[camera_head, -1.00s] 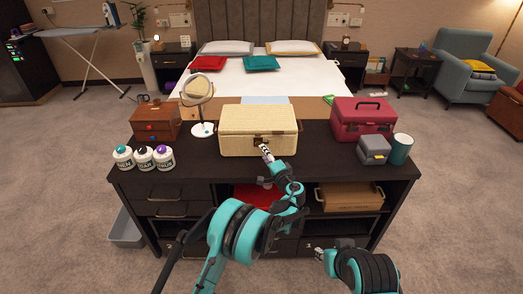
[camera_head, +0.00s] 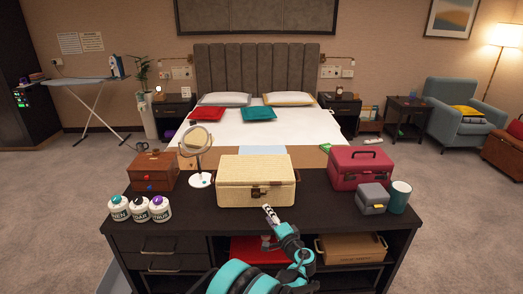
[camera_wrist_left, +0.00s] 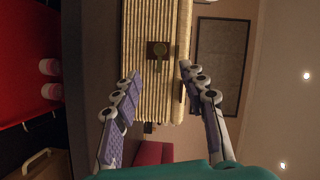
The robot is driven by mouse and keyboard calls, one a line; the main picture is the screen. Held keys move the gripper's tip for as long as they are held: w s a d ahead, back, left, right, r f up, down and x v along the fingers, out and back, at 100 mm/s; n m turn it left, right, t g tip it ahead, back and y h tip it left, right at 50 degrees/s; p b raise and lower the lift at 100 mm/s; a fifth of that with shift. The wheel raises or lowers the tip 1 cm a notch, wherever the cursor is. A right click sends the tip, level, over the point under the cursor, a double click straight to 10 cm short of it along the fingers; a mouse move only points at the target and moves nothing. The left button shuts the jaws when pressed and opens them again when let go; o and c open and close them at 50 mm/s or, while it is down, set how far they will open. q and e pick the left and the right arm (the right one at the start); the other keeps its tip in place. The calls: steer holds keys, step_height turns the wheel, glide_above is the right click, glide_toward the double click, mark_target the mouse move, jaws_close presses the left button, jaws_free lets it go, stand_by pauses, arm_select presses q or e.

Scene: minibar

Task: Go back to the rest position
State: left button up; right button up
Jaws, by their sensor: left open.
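My left gripper (camera_head: 271,214) is in front of the closed cream woven box (camera_head: 256,174), just below its dark latch in the head view. In the left wrist view my left gripper (camera_wrist_left: 158,75) has its two fingers spread apart with nothing between them. The woven box (camera_wrist_left: 152,100) and its latch (camera_wrist_left: 157,50) lie beyond the fingertips. Whether a finger touches the box is hard to tell. My right gripper is not in the head view.
The dark cabinet (camera_head: 225,225) holds a wooden box (camera_head: 154,170), a mirror (camera_head: 199,160), several jars (camera_head: 140,208), a red case (camera_head: 359,166), a grey box (camera_head: 372,198) and a teal cup (camera_head: 398,196). A red item (camera_head: 262,248) and a brown tray (camera_head: 350,247) sit on the shelf below. Carpet lies either side.

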arm_select(q)
steer(key=s+a+r+n+g, duration=0.2)
steer(key=s+a+r, duration=0.15)
steer(key=a, duration=0.25)
steer(key=s+a+r+n+g+h, duration=0.1)
steer(key=s+a+r+n+g, duration=0.15)
steer(key=s+a, duration=0.35)
steer(key=s+a+r+n+g, duration=0.1)
steer(key=s+a+r, duration=0.3)
steer(key=a, duration=0.3)
steer(key=s+a+f+n+g+h, duration=0.1)
steer(key=s+a+f+n+h, duration=0.1)
steer(key=s, duration=1.1)
steer(key=s+a+f+n+g+h, duration=0.2)
steer(key=s+n+h, duration=0.1)
steer(key=s, duration=1)
steer(key=shift+f+n, duration=0.1)
steer(key=shift+n, duration=0.15)
